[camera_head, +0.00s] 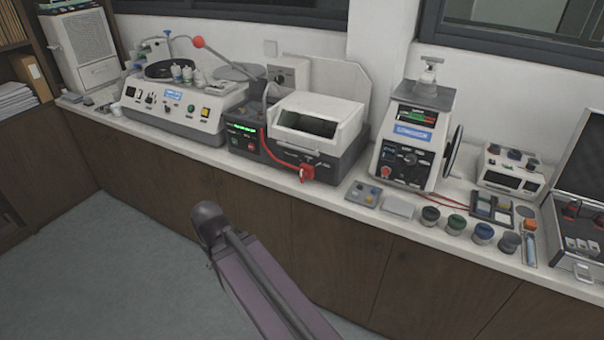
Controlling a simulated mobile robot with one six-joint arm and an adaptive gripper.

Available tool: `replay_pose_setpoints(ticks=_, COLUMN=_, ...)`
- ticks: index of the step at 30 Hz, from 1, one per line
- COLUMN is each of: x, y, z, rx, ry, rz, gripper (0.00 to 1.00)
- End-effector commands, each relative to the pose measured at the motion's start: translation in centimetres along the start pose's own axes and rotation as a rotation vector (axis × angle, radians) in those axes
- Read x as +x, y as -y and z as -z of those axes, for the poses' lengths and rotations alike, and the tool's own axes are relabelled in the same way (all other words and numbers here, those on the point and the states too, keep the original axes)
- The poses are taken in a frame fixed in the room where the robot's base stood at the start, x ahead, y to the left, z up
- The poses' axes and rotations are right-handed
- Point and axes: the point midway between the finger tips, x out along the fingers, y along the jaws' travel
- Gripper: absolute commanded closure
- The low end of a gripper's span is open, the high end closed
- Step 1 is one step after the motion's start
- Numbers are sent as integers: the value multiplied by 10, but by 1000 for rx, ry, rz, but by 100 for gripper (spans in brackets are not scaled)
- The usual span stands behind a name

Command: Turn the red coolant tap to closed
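The red coolant tap (307,173) is on the front of a grey and white machine (316,122) at the middle of the bench. A red hose (276,148) runs to it from the machine's left part. The tap is small here, and I cannot tell how its handle is turned. A link of my own arm (270,290) rises from the bottom edge, in front of the cabinets and apart from the tap. My gripper is not in view.
The white benchtop (210,156) has a narrow clear strip along its front edge. A polishing machine (180,105) stands left, and a mounting press (415,135) stands right. Several small jars (456,224) and an open case (580,215) fill the right end. Grey floor (95,260) is clear.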

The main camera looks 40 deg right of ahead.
Motion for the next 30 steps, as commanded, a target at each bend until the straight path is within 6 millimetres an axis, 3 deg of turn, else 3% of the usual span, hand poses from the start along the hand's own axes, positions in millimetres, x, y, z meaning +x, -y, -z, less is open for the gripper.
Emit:
replay_pose_setpoints(ticks=14, x=0, y=0, z=0, rx=2, ry=0, rz=-1, gripper=40)
replay_pose_setpoints(ticks=19, x=6, y=-9, z=4, rx=38, ry=-15, rz=-33, gripper=40)
replay_pose_setpoints(ticks=23, x=17, y=-27, z=13, rx=113, ry=-48, rz=-104, gripper=40)
replay_pose_setpoints(ticks=30, x=40, y=-94, z=38, rx=377, ry=-197, rz=-332, gripper=40)
